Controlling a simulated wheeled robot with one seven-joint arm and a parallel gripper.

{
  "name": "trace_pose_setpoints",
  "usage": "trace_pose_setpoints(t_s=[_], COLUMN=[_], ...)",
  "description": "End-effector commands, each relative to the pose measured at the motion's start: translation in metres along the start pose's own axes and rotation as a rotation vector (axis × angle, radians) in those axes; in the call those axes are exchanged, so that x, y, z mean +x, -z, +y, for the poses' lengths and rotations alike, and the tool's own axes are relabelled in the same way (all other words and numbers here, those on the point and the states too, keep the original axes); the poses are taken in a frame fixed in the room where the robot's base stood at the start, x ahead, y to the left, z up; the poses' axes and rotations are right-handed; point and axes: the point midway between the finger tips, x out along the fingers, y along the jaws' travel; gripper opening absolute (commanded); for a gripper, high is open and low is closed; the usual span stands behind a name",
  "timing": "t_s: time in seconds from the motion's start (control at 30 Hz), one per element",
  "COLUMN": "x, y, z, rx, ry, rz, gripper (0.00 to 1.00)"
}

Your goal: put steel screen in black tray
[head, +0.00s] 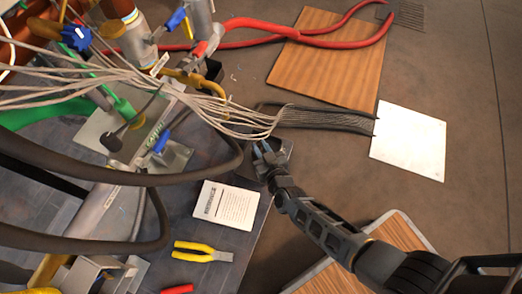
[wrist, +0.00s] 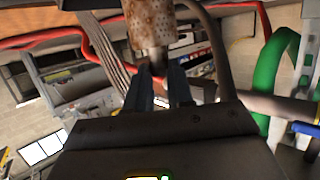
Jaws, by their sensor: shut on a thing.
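My gripper (head: 261,149) is at the far edge of the dark grey bench sheet, just below the bundle of pale wires. Its two blue-grey fingers also show in the wrist view (wrist: 161,88), a small gap apart. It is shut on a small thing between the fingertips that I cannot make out. I cannot pick out the steel screen for sure. A small dark, flat-sided thing (head: 284,153) lies right beside and below the gripper; it may be the black tray, but my arm hides part of it.
Bundled wires (head: 200,98) and thick dark hoses (head: 100,172) crowd the left. A white label card (head: 226,204) and yellow-handled pliers (head: 203,252) lie on the sheet.

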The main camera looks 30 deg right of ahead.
Motion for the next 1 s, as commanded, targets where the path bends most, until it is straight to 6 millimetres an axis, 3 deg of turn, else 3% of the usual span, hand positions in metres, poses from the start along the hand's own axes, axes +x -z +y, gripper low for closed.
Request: trace_pose_setpoints(t_s=[0.33, 0.37, 0.63, 1.0], x=[0.0015, 0.0013, 0.001, -0.0077], y=[-0.0028, -0.0031, -0.0021, 0.0016], z=[0.0001, 0.0001, 0.0, 0.0003], rx=[0.0, 0.0, 0.0, 0.0], ry=[0.0, 0.0, 0.0, 0.0], rz=[0.002, 0.001, 0.001, 0.0], gripper=[0.0, 0.22, 0.47, 0.47])
